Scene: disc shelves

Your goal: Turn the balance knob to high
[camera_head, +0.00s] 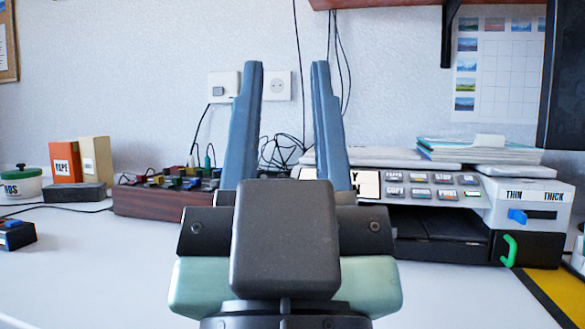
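My gripper (287,66) is in the middle of the view. Its two blue-grey fingers point up and stand apart, with nothing between them. I cannot pick out a knob marked balance. A low wooden-sided box (150,204) stands on the table, left of and behind my gripper. Several small red, green, yellow and dark controls sit on its top. They are too small to read, and my gripper hides the box's right part. I cannot tell any knob's setting.
A printer-like machine (480,215) stands at right, with a blue slider (518,216) marked THIN and THICK and a green handle (510,250). An orange box (65,161) and a green-lidded jar (20,184) stand at left.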

